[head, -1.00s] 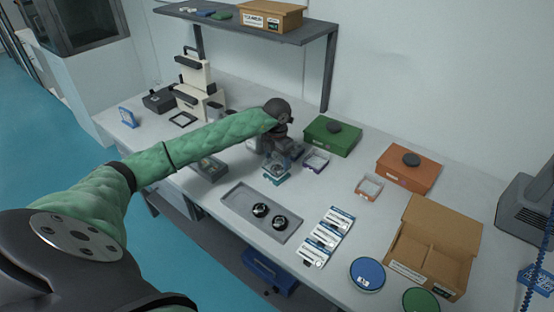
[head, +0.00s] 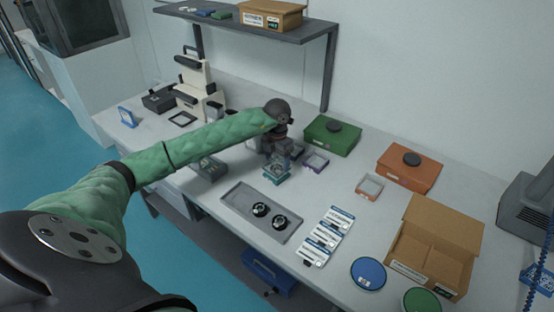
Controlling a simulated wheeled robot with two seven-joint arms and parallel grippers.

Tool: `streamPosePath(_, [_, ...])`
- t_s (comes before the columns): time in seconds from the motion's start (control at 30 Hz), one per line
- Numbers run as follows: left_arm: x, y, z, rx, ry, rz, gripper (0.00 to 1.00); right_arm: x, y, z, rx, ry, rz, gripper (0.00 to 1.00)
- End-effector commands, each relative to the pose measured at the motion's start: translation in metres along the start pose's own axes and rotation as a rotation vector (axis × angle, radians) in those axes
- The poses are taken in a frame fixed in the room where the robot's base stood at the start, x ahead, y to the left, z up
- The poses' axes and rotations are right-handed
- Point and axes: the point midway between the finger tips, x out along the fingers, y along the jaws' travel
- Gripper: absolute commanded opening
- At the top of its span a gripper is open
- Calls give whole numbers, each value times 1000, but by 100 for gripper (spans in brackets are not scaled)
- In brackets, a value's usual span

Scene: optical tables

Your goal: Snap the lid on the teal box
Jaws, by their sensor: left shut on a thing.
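The small teal box (head: 274,179) sits on the bench in the middle of the head view, its teal lower part showing. My left gripper (head: 280,157) reaches in from the left, pointing down right over this box. It is shut on a thin, see-through piece, which looks like the lid (head: 284,164). The lid is at or just above the box top; whether it touches or is seated I cannot tell. The wrist and fingers hide part of the box's far side. My right gripper is not in view.
A purple-edged box (head: 316,162) stands close right of the teal box, with a green case (head: 333,136) behind. A grey tray (head: 238,196) with two black round parts lies in front. An orange-edged box (head: 369,186) and open carton (head: 425,262) are farther right.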

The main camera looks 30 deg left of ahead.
Motion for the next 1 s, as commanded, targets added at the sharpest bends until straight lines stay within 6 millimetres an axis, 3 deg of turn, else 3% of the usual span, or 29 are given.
streamPosePath(1.0, [12,0,0,0,0,0,47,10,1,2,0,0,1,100])
